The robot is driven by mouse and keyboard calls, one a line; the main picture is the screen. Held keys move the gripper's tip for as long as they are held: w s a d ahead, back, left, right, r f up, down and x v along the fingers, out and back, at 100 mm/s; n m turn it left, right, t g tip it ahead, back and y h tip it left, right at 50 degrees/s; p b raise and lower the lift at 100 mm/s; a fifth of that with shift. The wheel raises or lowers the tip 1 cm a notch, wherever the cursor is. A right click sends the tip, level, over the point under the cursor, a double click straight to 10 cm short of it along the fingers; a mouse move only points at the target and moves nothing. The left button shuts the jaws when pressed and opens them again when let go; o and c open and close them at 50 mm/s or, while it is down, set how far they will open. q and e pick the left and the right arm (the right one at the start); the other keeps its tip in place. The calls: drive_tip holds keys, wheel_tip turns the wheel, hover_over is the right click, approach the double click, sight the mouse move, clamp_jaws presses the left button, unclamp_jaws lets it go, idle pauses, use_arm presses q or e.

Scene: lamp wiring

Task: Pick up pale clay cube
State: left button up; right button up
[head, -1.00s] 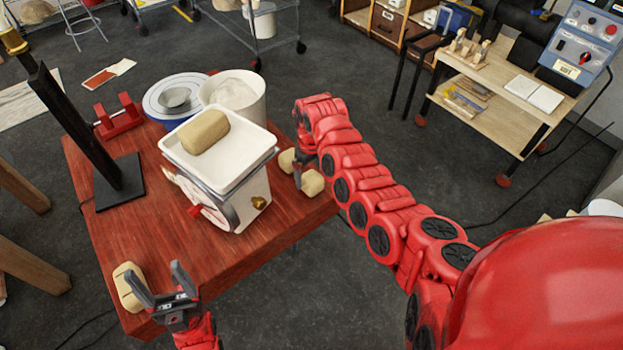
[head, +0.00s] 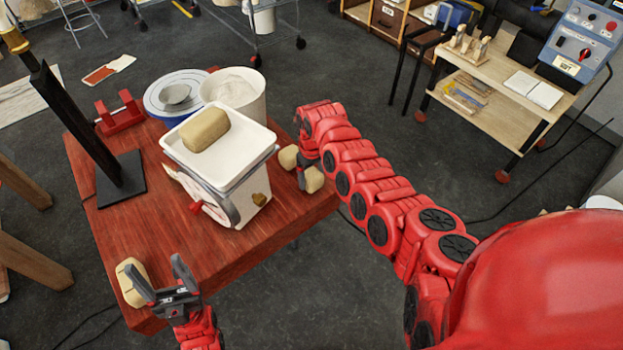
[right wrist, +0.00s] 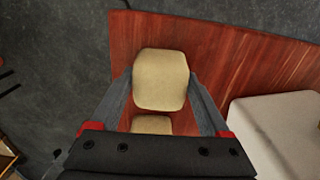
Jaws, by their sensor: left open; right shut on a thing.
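A pale clay cube (head: 314,180) sits at the right edge of the red wooden table (head: 262,262). My right gripper (head: 302,176) reaches down over it and is shut on it. In the right wrist view the cube (right wrist: 160,78) lies between the two fingers. A second pale clay piece (head: 288,157) is just behind it, and shows partly hidden by the gripper body in the right wrist view (right wrist: 152,124). My left gripper (head: 158,270) is open and empty at the table's front left, beside a grooved pale block (head: 130,284).
A white kitchen scale (head: 232,205) with a tan clay block (head: 205,130) on its tray stands left of my right gripper. A black post stand (head: 122,180) is at left.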

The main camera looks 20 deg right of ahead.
clamp_jaws()
drive_tip(key=shift+r, duration=0.1)
